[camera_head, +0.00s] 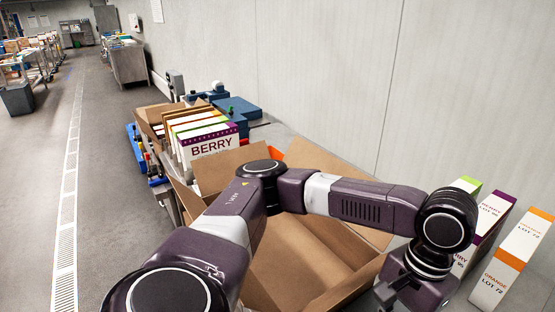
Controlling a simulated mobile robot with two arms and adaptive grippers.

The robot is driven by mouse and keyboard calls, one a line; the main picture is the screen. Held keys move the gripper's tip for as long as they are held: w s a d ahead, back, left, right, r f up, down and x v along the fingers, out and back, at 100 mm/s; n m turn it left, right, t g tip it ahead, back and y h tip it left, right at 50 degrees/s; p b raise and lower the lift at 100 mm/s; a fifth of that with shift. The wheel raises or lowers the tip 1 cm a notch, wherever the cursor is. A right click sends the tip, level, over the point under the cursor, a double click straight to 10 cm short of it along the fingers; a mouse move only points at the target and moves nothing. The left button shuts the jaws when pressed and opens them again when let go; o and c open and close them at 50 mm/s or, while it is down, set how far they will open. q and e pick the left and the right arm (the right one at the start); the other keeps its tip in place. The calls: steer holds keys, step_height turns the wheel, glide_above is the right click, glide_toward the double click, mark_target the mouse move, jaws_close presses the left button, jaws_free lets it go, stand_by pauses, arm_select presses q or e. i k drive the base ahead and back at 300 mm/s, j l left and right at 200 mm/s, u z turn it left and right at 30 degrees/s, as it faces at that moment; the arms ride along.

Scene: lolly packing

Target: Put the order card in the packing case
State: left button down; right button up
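A large open cardboard case (285,262), which looks like the packing case, stands in front of me with its flaps spread. The part of its inside that shows looks bare; my arm hides the rest. My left arm crosses over the case and bends down at its right side. The wrist end and the top of the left gripper (388,294) show at the bottom edge, right of the case. Its fingertips are cut off, so I cannot tell whether it is open or holds anything. My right gripper is out of view. I cannot make out an order card.
Behind the case, another carton (152,113) holds several upright packs, with a BERRY pack (212,143) in front. Several tall packs, including an orange-banded one (512,260), stand at the right. A wall (330,70) runs behind; the floor (105,190) at left is clear.

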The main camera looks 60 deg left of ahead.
mark_target(280, 256)
steer(key=k+j+u, duration=0.15)
steer(key=k+j, duration=0.25)
steer(key=k, duration=0.25)
steer(key=k+j+u, duration=0.1)
steer(key=k+j, duration=0.35)
steer(key=k, duration=0.15)
